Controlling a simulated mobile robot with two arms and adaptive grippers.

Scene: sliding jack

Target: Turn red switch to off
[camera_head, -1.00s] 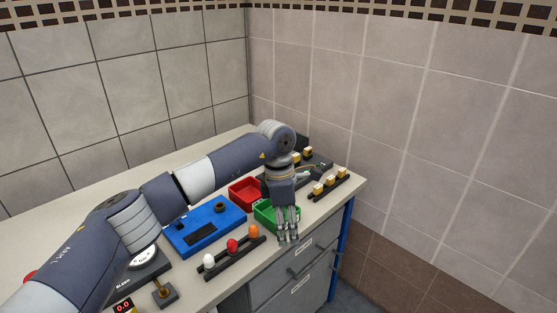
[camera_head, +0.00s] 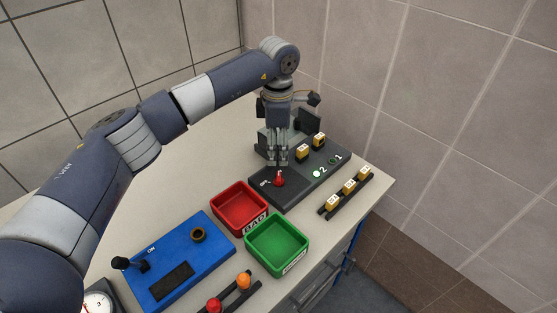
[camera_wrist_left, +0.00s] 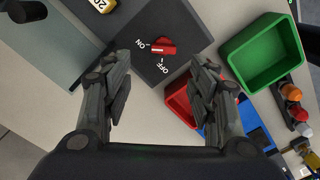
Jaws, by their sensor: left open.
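The red switch (camera_head: 280,181) stands on a black panel (camera_head: 262,193) at the back right of the table. In the left wrist view the red switch (camera_wrist_left: 163,47) lies beyond my fingertips, roughly centred between them. ON and OFF are printed beside it, and a white mark on it seems to face the ON side. My left gripper (camera_head: 278,161) points down just above and behind the switch. In the wrist view the left gripper (camera_wrist_left: 160,80) has its fingers spread with nothing between them. I cannot tell whether a finger touches the switch. My right gripper does not show.
A red bin (camera_head: 240,207) and a green bin (camera_head: 277,244) sit in front of the panel. Yellow blocks (camera_head: 349,187) stand on a rack to the right, others (camera_head: 303,151) on the panel. A blue box (camera_head: 180,262) with a black lever is at front left.

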